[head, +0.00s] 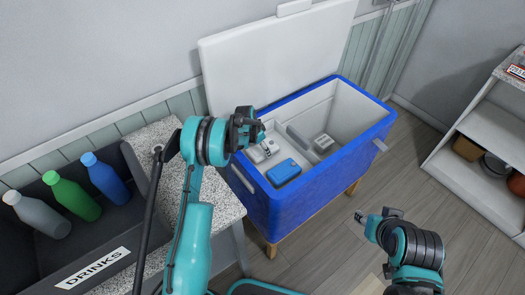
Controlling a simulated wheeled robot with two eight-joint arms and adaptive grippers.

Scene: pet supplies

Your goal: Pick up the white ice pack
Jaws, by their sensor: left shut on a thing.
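The blue cooler (310,205) stands open with its white lid (275,55) raised at the back. My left gripper (262,136) is over the cooler's left part, pointing right. It is shut on the white ice pack (264,151), which shows just below the fingers at the left inside the cooler; the grip itself is partly hidden. A blue ice pack (284,172) lies in the cooler, in front and to the right of the white one. My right gripper (362,217) is outside the cooler, over the floor at the lower right; its finger opening is too small to judge.
A small grey-white item (323,143) and a grey divider (299,138) are inside the cooler. A dark drinks box (110,258) with grey, green and blue bottles stands on the speckled counter at left. White shelves (480,165) are at right. Floor between cooler and shelves is clear.

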